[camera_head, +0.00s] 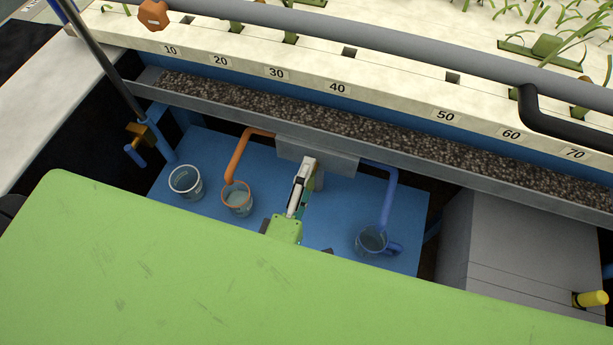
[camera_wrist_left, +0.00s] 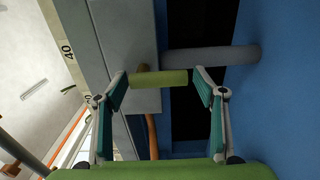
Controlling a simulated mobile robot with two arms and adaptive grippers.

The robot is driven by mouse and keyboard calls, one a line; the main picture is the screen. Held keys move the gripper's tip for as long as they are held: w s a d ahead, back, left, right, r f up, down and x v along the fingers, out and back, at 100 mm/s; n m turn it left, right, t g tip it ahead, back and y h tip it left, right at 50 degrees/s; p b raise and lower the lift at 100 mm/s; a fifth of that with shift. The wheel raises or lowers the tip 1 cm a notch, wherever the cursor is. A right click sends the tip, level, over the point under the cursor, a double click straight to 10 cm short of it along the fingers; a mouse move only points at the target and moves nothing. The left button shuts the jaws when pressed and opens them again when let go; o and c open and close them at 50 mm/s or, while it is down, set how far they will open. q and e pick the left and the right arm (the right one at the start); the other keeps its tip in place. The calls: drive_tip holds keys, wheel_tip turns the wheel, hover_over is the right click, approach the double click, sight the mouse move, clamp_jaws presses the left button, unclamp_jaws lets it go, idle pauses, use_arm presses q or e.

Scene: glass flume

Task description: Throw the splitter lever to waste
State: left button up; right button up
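The splitter box (camera_head: 335,160) hangs grey under the flume's trough, with an orange pipe (camera_head: 238,155) on its left and a blue pipe (camera_head: 388,195) on its right. In the head view, my left gripper (camera_head: 304,172) reaches up to the front of the box and hides the lever. In the left wrist view, the yellow-green lever (camera_wrist_left: 160,78) lies crosswise in the space between the fingertips of my left gripper (camera_wrist_left: 161,86). The fingers are wide open, one at each side of it; no clear contact shows. My right gripper is not in view.
An orange-rimmed beaker (camera_head: 237,199) stands below the orange pipe and a blue jug (camera_head: 372,241) below the blue pipe. A white-rimmed bucket (camera_head: 185,181) stands at the left. The gravel trough (camera_head: 340,125) runs above; a grey cabinet (camera_head: 510,240) stands right.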

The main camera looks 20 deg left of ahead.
use_arm(q)
drive_tip(key=s, duration=1.2)
drive_tip(key=shift+a, duration=0.2)
idle(0.4)
